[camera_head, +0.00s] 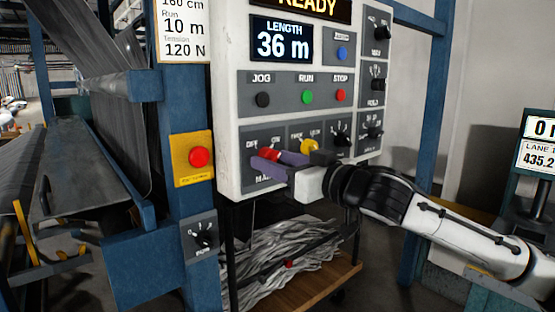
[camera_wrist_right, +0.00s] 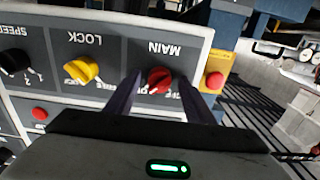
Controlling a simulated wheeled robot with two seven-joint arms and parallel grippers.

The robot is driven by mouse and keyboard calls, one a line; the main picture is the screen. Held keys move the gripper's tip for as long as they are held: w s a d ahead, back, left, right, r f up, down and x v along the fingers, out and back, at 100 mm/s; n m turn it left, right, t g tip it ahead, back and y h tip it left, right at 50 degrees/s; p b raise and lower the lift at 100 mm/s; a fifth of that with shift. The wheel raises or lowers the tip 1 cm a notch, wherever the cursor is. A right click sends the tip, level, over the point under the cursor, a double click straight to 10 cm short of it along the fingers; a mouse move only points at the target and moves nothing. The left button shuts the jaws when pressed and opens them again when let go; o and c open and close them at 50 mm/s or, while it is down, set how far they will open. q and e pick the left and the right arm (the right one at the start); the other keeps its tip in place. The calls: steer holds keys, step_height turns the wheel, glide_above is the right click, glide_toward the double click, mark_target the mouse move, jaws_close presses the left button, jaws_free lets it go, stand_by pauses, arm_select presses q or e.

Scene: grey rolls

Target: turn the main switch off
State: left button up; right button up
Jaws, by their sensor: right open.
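The red main switch (camera_head: 266,156) sits at the lower left of the white control panel (camera_head: 229,120). In the right wrist view the red knob (camera_wrist_right: 159,80) lies under the label MAIN, which appears upside down. My right gripper (camera_head: 270,165) is at the panel, its purple fingers open. In the right wrist view the fingers (camera_wrist_right: 160,88) stand on either side of the red knob, with a gap to each side; whether they touch it I cannot tell. The knob's exact pointing is partly hidden. My left gripper is not in view.
A yellow LOCK knob (camera_head: 309,146) sits right of the main switch. Black (camera_head: 263,99), green (camera_head: 307,96) and red (camera_head: 340,96) buttons are above. A red emergency button on a yellow plate (camera_head: 199,157) is on the blue post at left. A wooden cart (camera_head: 310,285) stands below.

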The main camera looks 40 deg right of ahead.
steer(key=c, duration=1.1)
